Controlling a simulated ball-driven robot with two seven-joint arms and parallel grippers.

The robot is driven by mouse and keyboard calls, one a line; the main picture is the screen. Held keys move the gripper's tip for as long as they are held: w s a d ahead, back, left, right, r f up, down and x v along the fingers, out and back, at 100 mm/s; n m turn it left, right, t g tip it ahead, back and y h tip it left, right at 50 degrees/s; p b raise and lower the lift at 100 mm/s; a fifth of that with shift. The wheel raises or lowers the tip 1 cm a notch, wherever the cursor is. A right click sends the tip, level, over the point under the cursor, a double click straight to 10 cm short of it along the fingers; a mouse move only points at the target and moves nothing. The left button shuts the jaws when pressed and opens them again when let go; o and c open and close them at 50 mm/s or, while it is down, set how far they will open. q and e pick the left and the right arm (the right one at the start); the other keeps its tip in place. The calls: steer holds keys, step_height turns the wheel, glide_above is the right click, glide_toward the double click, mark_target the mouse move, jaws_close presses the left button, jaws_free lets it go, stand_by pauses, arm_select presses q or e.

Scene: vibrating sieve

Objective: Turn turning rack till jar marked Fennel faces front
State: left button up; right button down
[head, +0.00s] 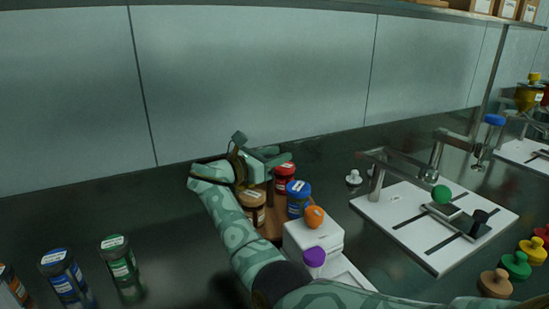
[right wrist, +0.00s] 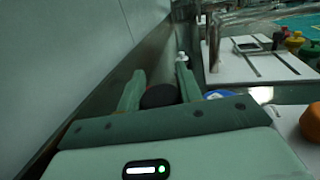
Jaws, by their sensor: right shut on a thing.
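The turning rack (head: 272,230) is a brown round base by the back wall, holding jars with tan (head: 252,210), red (head: 285,184) and blue (head: 297,205) lids. My right gripper (head: 262,157) is over the back of the rack and hides part of it. In the right wrist view its two fingers (right wrist: 158,88) stand on either side of a dark round piece (right wrist: 158,97), which it is shut on; I cannot tell whether this is a jar lid or a knob of the rack. I cannot read the name Fennel on any jar. My left gripper is out of view.
A white box (head: 313,240) with orange and purple knobs stands right in front of the rack. A white board (head: 400,215) with a metal frame is at the right.

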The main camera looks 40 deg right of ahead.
steer(key=shift+f, duration=0.2)
steer(key=c, duration=0.9)
jaws_free()
steer(key=shift+c, duration=0.2)
steer(key=shift+a+r, duration=0.1)
steer(key=shift+a, duration=0.05)
